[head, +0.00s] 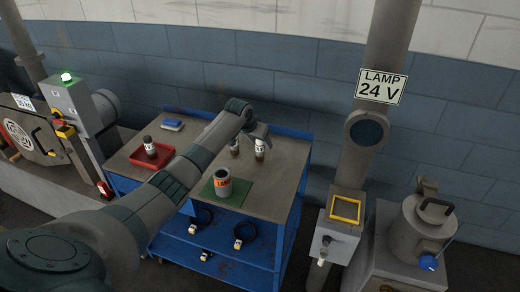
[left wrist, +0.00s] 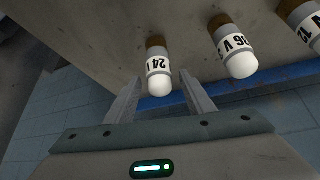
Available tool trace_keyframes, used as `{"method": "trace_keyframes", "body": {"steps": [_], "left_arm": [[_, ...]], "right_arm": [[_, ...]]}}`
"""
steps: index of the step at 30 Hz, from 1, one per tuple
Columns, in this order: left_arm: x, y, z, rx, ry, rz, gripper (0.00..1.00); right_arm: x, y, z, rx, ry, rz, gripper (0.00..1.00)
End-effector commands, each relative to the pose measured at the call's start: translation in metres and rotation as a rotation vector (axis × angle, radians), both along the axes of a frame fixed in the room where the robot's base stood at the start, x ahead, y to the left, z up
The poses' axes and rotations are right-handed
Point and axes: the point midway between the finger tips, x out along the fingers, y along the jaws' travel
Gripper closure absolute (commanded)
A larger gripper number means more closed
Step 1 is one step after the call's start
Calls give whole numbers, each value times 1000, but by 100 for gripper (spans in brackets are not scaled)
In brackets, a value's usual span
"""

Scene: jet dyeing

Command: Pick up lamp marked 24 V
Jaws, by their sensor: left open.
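The lamp marked 24 V (left wrist: 159,66) has a white rounded top and a brown base. In the left wrist view, it stands between the two finger lines of my left gripper (left wrist: 160,92), with gaps at both sides. The fingers are open and do not appear to touch it. In the head view, my left gripper (head: 258,133) is over the back of the workbench. The lamp below it (head: 260,150) appears to be the same one; its label is too small to read there. My right gripper is not in view.
A lamp marked 36 V (left wrist: 236,48) and another lamp (left wrist: 306,22) stand close by. The bench (head: 281,177) also holds a can (head: 222,184) on a green mat and a red tray (head: 134,157) with a bottle. A "LAMP 24 V" sign (head: 382,87) is on a post.

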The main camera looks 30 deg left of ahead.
Motion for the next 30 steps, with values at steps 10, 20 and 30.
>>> {"method": "trace_keyframes", "body": {"steps": [10,20,30], "left_arm": [[0,0,0,0,0,0,51],[0,0,1,-1,-1,1,96],[1,1,5,0,-3,1,96]], "right_arm": [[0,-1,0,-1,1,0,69],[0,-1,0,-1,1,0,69],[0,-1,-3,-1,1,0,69]]}}
